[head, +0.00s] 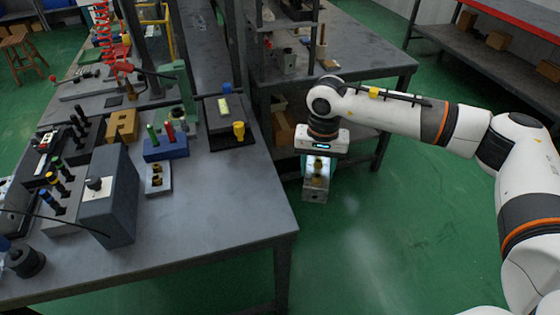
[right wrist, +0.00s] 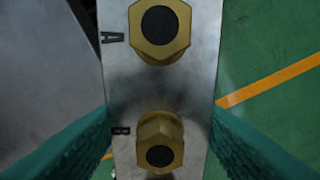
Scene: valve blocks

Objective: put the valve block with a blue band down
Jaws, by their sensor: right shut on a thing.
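My right gripper (head: 318,163) is shut on a silvery metal valve block (head: 315,190), held past the right edge of the near workbench (head: 215,230), with green floor below it. In the right wrist view the valve block (right wrist: 160,88) sits between the two teal finger pads. Two brass hex fittings with dark openings show on its face, beside small dark letter marks. I see no blue band on the visible faces; the rest is hidden. A similar small block (head: 158,187) with brass fittings lies on the workbench. My left gripper is not in view.
A blue holder (head: 166,148) with coloured tools, a grey box (head: 108,195) and a dark tray (head: 232,136) with a yellow knob stand on the workbench. Its front right corner is bare. Another table (head: 365,55) with a lower shelf stands behind the held block.

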